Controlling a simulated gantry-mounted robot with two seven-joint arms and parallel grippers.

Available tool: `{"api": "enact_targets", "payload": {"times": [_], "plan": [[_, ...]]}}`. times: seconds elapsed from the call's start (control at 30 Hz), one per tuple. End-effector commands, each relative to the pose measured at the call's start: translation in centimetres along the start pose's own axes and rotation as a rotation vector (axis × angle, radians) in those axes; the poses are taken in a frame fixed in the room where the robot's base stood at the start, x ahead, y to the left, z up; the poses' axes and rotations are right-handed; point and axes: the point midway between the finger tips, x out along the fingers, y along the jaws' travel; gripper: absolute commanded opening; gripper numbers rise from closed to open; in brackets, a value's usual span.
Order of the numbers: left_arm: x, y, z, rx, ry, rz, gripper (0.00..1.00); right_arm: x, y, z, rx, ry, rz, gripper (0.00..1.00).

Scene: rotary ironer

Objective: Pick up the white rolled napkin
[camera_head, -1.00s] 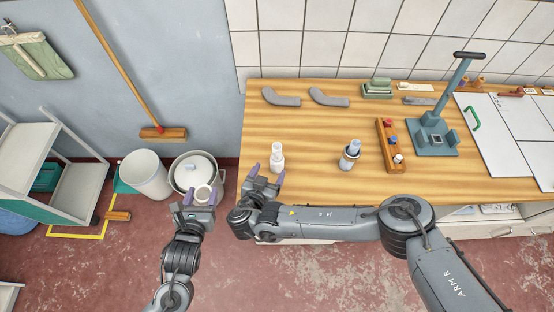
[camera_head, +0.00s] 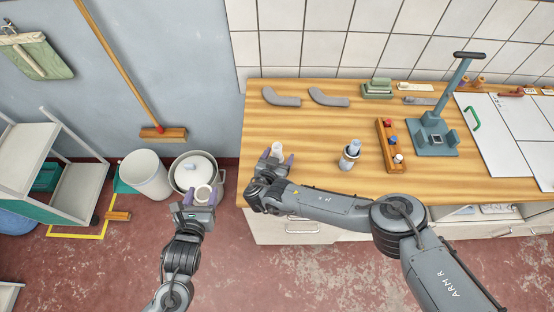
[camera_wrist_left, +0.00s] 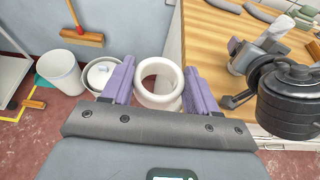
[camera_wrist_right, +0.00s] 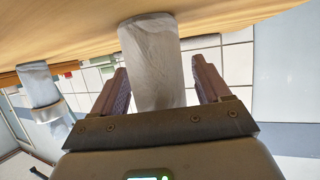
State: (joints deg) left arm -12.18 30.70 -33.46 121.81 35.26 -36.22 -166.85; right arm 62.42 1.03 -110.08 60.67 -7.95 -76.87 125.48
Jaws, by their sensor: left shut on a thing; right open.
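The white rolled napkin (camera_head: 277,150) stands upright near the left end of the wooden table. My right gripper (camera_head: 278,159) is at the napkin, its jaws open around it. In the right wrist view the napkin (camera_wrist_right: 153,62) stands between the two purple fingers, with a gap on each side. My left gripper (camera_head: 202,196) is shut on a white ring (camera_wrist_left: 158,84), held in front of the table's left edge, over the floor. The ring is empty; the floor shows through it.
A bluish rolled napkin in a ring (camera_head: 350,154) stands on the table (camera_head: 315,127) to the right. A wooden block with coloured knobs (camera_head: 389,146) and a blue-grey press (camera_head: 433,135) stand further right. A white bin (camera_head: 146,175) and a lidded pot (camera_head: 195,172) are on the floor at left.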

Motion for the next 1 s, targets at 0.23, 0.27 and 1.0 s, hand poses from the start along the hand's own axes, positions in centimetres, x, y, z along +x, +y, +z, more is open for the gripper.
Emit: {"api": "enact_targets", "payload": {"times": [0.23,0.27,1.0], "plan": [[0.0,0.0,0.0,0.000,0.000,0.000,0.30,0.1,0.0,0.0,0.000,0.000,0.000,0.72],[0.0,0.0,0.0,0.000,0.000,0.000,0.30,0.1,0.0,0.0,0.000,0.000,0.000,0.67],[0.0,0.0,0.0,0.000,0.000,0.000,0.30,-0.5,0.1,-1.6,0.001,0.001,0.001,0.16]]}}
